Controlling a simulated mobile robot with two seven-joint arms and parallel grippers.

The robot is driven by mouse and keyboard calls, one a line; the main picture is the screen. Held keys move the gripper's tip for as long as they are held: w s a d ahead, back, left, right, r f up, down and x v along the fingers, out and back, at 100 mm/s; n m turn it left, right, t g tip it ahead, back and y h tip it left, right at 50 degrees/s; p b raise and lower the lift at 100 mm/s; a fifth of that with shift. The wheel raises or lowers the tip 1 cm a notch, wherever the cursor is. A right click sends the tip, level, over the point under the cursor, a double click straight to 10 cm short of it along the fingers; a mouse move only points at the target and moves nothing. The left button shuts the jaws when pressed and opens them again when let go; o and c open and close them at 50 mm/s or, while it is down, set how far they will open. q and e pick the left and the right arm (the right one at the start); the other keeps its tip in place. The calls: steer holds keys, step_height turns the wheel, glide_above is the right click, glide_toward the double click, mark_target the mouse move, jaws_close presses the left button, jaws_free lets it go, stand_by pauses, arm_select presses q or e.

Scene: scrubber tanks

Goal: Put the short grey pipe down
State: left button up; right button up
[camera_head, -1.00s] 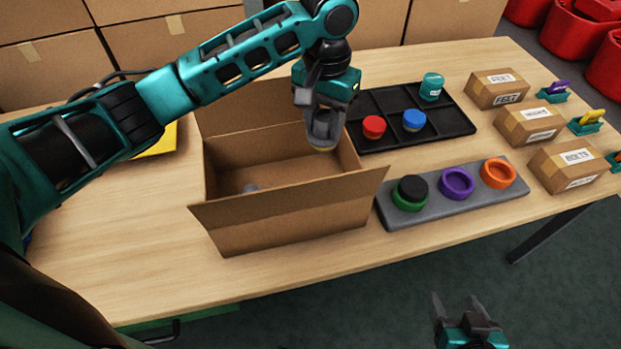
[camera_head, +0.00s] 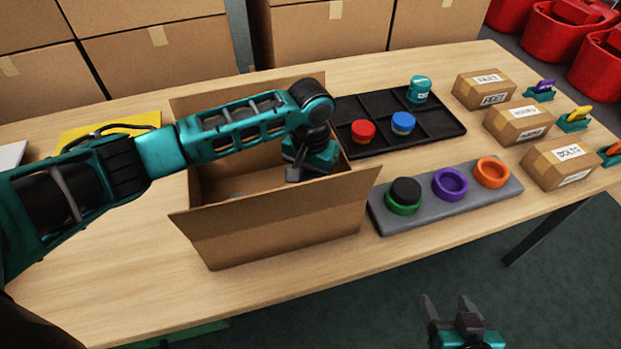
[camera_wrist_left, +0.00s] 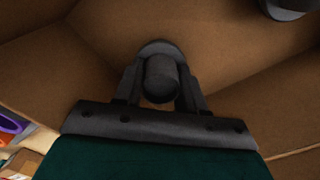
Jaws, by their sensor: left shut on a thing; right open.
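My left gripper (camera_head: 312,157) is down inside the open cardboard box (camera_head: 275,232), near its right end. In the left wrist view its fingers are shut on the short grey pipe (camera_wrist_left: 161,76), a dark grey cylinder with a wider rim at its far end. In the head view the pipe is hidden by the gripper and the box's front wall. I cannot tell whether it touches the box bottom. My right gripper (camera_head: 448,304) is open and empty, in front of the table and below its edge.
Another dark grey piece (camera_wrist_left: 288,9) lies in the box. Right of the box are a black tray (camera_head: 372,104) with several lidded pieces and a grey board (camera_head: 425,214) with coloured rings. Several small cartons (camera_head: 518,122) stand further right. The table's front left is clear.

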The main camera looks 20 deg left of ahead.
mark_target(310, 176)
arm_select(q)
steer(key=o, duration=0.9)
steer(key=shift+c, duration=0.2)
steer(key=o, duration=0.3)
steer(key=shift+o, duration=0.2)
arm_select(e)
steer(key=shift+f, duration=0.1)
arm_select(q)
steer(key=shift+r, duration=0.2)
step_height(310, 176, up, 11)
steer(key=shift+f+p, duration=0.2)
steer(key=shift+p, duration=0.95)
steer(key=shift+r, duration=0.65)
arm_select(e)
steer(key=shift+s+d+r+h, duration=0.3)
steer(key=shift+d+r, duration=0.25)
steer(key=shift+d, duration=0.1)
steer(key=shift+a, duration=0.15)
